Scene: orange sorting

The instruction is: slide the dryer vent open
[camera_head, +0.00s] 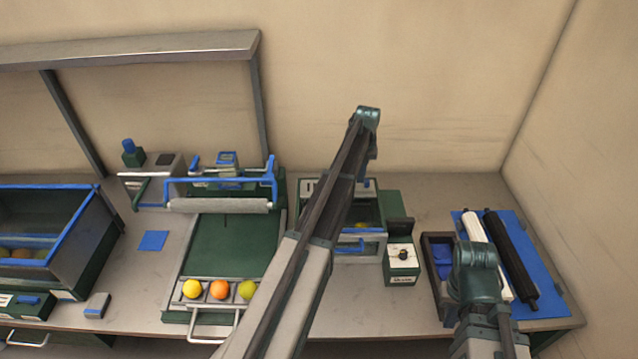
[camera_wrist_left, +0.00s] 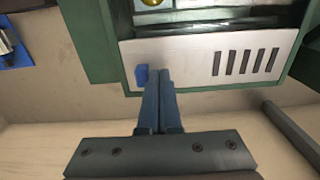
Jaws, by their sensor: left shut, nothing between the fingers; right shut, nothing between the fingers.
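The dryer vent (camera_wrist_left: 198,60) is a pale panel on the dryer's green box, with several dark slots at its right end in the left wrist view. A small blue knob (camera_wrist_left: 141,75) stands on its left part. My left gripper (camera_wrist_left: 158,74) is shut and empty, its tips just beside the knob's right side in that view; I cannot tell whether they touch. In the head view my left arm crosses in front of the dryer (camera_head: 361,244) and hides part of it and of the vent. My right arm is at the lower right; its fingers are not visible.
A green block with a dial (camera_head: 402,258) stands right of the dryer. A blue mat (camera_head: 532,262) with a white and a black roller lies further right. A green board (camera_head: 222,245) with several fruits is to the left. The wall is close behind.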

